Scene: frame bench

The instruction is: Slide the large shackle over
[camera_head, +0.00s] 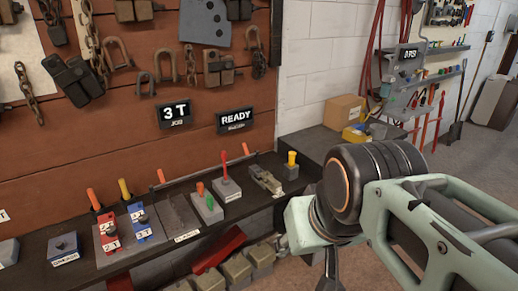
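Several bare metal shackles hang on the brown plank wall at the upper left. A wide rusty shackle (113,41) looks like the largest, but I cannot be sure which one is the large shackle. A narrower shackle (158,66) and a small shackle (145,75) hang to its right. Another shackle (250,28) hangs farther right, by a chain. My arm comes in from the right. Part of my gripper (332,268) shows as a dark piece at the bottom edge, far from the shackles. Its fingertips are hidden or cut off.
A dark shelf (85,262) below the wall holds red, blue and grey blocks with coloured handles. Signs reading 3 T (174,111) and READY (236,119) hang above it. A cardboard box (343,109) stands on the bench behind my arm. Chains and dark blocks hang near the shackles.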

